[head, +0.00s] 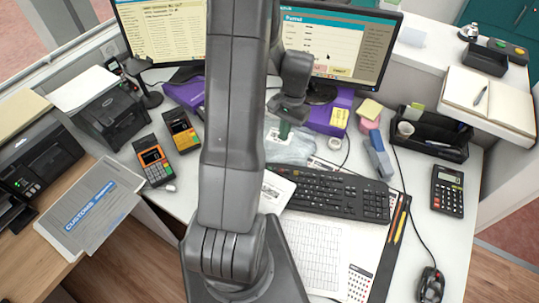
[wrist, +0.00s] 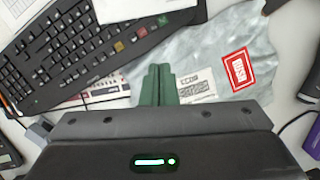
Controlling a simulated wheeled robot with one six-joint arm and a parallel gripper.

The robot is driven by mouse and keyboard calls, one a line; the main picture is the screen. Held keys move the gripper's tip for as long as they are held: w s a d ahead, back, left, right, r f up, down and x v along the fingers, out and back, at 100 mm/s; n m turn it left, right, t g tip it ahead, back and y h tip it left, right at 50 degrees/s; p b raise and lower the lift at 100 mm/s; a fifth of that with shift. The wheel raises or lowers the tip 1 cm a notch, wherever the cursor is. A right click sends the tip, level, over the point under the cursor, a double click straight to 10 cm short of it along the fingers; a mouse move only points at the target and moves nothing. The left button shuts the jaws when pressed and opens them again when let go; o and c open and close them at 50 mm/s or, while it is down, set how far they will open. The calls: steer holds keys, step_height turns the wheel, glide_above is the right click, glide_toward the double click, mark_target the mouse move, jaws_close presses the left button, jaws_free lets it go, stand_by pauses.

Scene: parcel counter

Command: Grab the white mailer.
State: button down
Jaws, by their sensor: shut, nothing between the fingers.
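My gripper (head: 285,130) is shut and empty, its green fingers together, pointing down over a crinkled pale grey plastic mailer (head: 296,150). In the wrist view, the fingertips (wrist: 158,72) overlap this mailer (wrist: 215,50), which bears a red RUSH sticker and a printed label. I cannot tell whether the fingers touch it. A flat white packet (head: 279,188), which looks like the white mailer, lies left of the keyboard, partly hidden by my arm. In the wrist view, the white packet (wrist: 145,8) is cut off at the top edge, over the keyboard's end.
The black keyboard (head: 335,194) is beside both packets. A white tape roll (head: 334,143) and purple boxes (head: 341,104) are near the grey mailer. Two monitors (head: 340,45) stand behind. Card terminals (head: 153,162) lie to the left. A calculator (head: 447,190) lies at right.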

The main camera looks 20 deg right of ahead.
mark_target(268, 174)
steer(key=x, duration=0.6)
steer(key=p+x, duration=0.1)
steer(key=x, duration=0.2)
steer(key=shift+s+a+f, duration=0.15)
steer(key=shift+s+f, duration=0.2)
steer(key=shift+s+a+r+p, duration=0.25)
steer(key=shift+s+a+p, duration=0.15)
steer(key=shift+s+a, duration=0.75)
steer(key=shift+a, duration=0.4)
steer(key=shift+f, duration=0.15)
steer(key=shift+s+a+b, duration=0.45)
steer(key=shift+a+b, duration=0.1)
steer(key=shift+a, duration=0.05)
steer(key=shift+s+a, duration=0.1)
steer(key=shift+a, duration=0.05)
